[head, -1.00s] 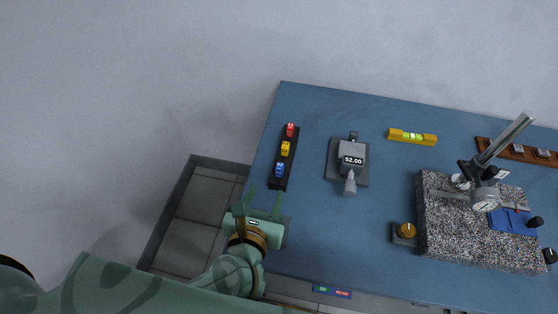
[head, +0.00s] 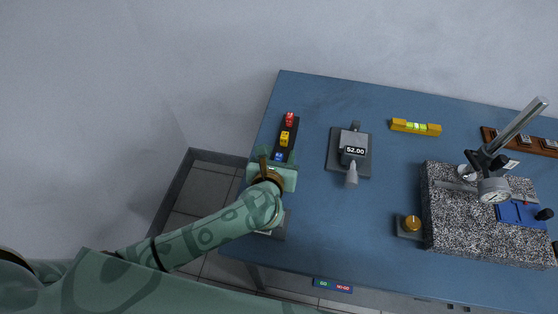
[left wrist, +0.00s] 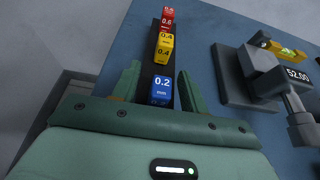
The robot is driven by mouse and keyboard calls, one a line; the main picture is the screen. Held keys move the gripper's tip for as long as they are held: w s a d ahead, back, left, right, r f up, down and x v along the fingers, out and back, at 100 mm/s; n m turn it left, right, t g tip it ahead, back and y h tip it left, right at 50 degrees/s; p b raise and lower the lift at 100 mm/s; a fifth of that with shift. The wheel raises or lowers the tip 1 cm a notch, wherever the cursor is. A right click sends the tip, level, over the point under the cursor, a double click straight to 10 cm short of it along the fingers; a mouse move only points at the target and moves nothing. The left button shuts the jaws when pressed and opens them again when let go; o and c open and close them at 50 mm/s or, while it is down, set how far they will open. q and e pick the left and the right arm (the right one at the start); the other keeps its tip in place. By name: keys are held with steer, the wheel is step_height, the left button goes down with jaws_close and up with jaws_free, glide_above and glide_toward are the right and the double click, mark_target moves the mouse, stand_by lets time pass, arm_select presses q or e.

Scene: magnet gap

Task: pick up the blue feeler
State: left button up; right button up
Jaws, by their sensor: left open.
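The blue feeler (head: 278,157), marked 0.2 mm, stands at the near end of a dark rack (head: 291,130) on the bench. A yellow feeler (head: 284,139) and a red feeler (head: 289,119) stand behind it in the same rack. My left gripper (head: 276,162) is at the near end of the rack, and its body hides part of it. In the left wrist view the open fingers (left wrist: 158,84) stand on either side of the blue feeler (left wrist: 161,90), with gaps to both sides. My right gripper is not in view.
Right of the rack stands a grey device (head: 353,150) reading 52.00. Farther right are a yellow level (head: 415,127) and a speckled granite block (head: 470,225) with a dial gauge on a stand. The bench's left edge is close to the rack.

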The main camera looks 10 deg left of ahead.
arm_select(q)
steer(key=shift+w+f, duration=0.2)
steer(key=shift+w, duration=0.25)
jaws_close()
steer(key=shift+s, duration=0.1)
steer(key=shift+r, duration=0.2)
